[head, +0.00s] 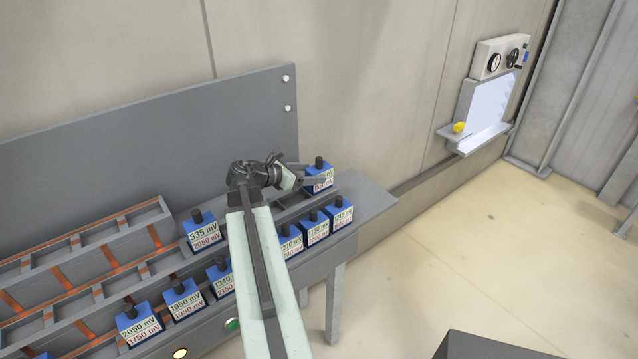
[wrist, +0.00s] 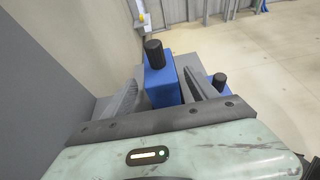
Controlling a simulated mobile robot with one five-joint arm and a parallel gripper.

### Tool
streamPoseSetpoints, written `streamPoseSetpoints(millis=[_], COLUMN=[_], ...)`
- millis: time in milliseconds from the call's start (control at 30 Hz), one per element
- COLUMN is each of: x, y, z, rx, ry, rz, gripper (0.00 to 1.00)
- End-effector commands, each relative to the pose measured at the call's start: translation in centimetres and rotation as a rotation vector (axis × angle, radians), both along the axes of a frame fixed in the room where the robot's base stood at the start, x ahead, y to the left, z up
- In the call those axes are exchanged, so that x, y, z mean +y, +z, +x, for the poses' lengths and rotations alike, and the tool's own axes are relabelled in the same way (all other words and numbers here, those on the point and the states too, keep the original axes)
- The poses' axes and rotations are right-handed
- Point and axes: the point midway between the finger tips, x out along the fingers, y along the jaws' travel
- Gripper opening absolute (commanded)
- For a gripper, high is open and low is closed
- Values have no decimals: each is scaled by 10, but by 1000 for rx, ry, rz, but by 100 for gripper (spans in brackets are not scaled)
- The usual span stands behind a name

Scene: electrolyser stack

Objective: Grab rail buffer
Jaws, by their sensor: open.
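A blue block with a black knob and a label (head: 321,176) stands at the right end of the back rail in the head view. Which block is the rail buffer is not marked legibly. My gripper (head: 309,181) is open at this block, its fingers partly covering the label. In the wrist view the same blue block (wrist: 161,84) stands upright between the two grey fingers of my gripper (wrist: 160,92). A gap shows beside the left finger; the right finger is close to the block's side. Whether either touches is unclear.
Several similar blue blocks (head: 315,229) with mV labels stand along the front rail, one close to the right in the wrist view (wrist: 219,84). Another (head: 202,232) stands left of my arm. A grey back panel (head: 150,140) rises behind. The bench's right end (head: 372,200) is bare.

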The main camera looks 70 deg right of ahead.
Motion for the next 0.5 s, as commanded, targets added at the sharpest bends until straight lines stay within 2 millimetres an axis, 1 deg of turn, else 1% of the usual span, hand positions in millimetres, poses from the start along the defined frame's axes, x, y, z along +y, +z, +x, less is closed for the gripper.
streamPoseSetpoints(millis=[33,67,267,500], x=[-6,-9,-16,-48], y=[-5,-6,-7,-21], z=[-4,-5,-11,-33], rx=[0,0,0,0], ry=[-2,-2,-2,-4], rz=[0,0,0,0], gripper=[67,67,67,67])
